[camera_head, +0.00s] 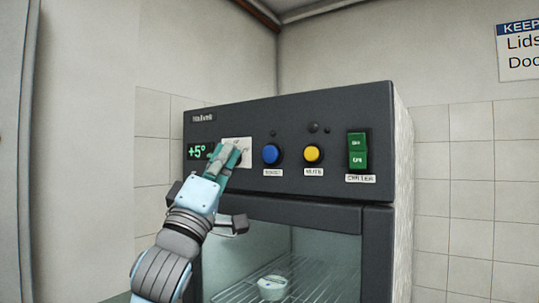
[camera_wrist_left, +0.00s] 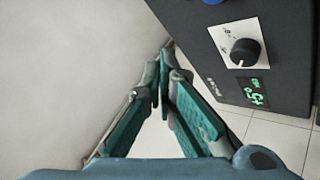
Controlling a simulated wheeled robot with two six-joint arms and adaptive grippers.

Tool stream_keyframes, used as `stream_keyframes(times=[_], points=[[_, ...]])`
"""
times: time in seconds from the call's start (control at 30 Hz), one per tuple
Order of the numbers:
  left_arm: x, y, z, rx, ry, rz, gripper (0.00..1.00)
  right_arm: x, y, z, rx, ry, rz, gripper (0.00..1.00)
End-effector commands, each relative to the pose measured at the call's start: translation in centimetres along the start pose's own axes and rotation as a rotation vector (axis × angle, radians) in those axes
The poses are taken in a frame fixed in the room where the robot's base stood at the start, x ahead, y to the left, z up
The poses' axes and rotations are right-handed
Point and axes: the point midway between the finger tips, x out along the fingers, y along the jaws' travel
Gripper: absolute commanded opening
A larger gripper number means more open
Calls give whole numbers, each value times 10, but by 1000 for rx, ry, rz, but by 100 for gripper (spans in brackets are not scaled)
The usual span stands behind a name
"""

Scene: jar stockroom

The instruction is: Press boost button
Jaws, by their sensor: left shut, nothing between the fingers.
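The blue boost button (camera_head: 271,154) sits on the dark front panel of the chiller, above a small label that seems to read boost. In the left wrist view only a sliver of the blue button (camera_wrist_left: 212,2) shows at the top edge. My left gripper (camera_head: 230,153) is shut and empty, left of the button, in front of the white dial plate, which it partly hides. In the left wrist view the fingertips (camera_wrist_left: 167,46) meet beside the panel and are apart from the button. My right gripper is not in view.
Right of the blue button are a yellow button (camera_head: 313,154) and a green rocker switch (camera_head: 358,150). A black dial (camera_wrist_left: 245,53) and a green display (camera_head: 197,152) reading +5° are on the left. Below is a glass door with a wire shelf (camera_head: 300,288) and a white-lidded jar (camera_head: 272,287).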

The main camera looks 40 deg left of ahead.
Motion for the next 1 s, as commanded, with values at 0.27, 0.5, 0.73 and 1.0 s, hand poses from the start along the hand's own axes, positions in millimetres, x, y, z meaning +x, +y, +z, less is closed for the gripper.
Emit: stream_keyframes(times=[0.27, 0.5, 0.73, 1.0], points=[[27, -14, 15, -2, -2, -4, 0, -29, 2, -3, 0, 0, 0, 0], [49, -33, 33, -1, 0, -3, 0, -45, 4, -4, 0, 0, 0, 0], [59, -42, 42, 0, -1, -2, 0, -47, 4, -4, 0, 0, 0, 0], [59, -43, 43, 1, -1, -1, 0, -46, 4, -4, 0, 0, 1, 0]])
